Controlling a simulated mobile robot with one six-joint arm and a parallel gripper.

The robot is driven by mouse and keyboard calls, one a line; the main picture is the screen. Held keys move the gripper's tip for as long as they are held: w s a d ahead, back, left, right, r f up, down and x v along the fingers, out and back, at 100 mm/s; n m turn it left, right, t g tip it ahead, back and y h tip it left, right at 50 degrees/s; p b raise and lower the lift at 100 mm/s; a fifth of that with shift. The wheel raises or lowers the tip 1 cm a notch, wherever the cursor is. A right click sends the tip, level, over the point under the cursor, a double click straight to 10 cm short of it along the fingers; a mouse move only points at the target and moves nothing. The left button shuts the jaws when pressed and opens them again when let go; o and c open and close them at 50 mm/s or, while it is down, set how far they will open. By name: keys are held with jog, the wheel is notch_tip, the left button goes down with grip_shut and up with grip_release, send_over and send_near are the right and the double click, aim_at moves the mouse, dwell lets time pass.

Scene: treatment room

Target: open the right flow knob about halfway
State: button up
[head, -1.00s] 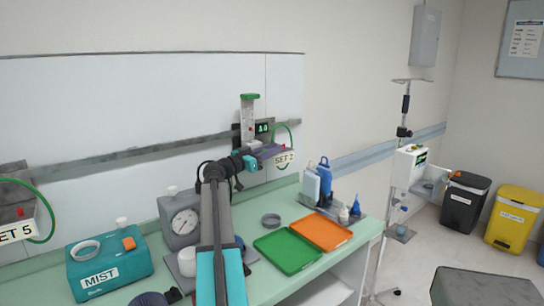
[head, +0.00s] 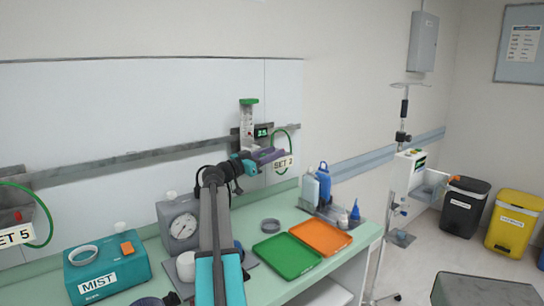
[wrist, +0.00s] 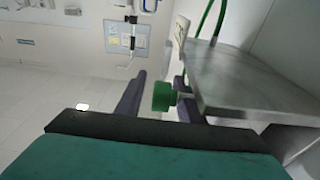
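The right flowmeter (head: 249,116) is a clear upright tube with a green cap on the wall rail. Its small display (head: 262,132) seems to read about 2.5. A box labelled SET 2 (head: 284,163) hangs beside it. My gripper (head: 267,155) is at the foot of this meter, in front of the rail. In the wrist view, the green knob (wrist: 163,96) lies between my two dark purple fingers. A gap shows on its left, and it is close to the right finger. My gripper looks open around it. The head view does not show the knob clearly.
Below my arm, the counter holds a teal MIST box (head: 108,271), a grey gauge unit (head: 181,225), a green tray (head: 288,256) and an orange tray (head: 320,238). Bottles (head: 323,183) stand at the right. A green hose (head: 288,139) loops by the SET 2 box.

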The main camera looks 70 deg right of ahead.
jog(key=s+a+r+b, duration=0.1)
jog(key=s+a+r, duration=0.1)
jog(key=a, duration=0.5)
jog(key=s+a+r+b, duration=0.1)
jog(key=s+a+r, duration=0.1)
jog(key=a, duration=0.6)
jog(key=shift+s+r, duration=0.15)
jog(key=shift+s, duration=0.55)
dwell(0.4)
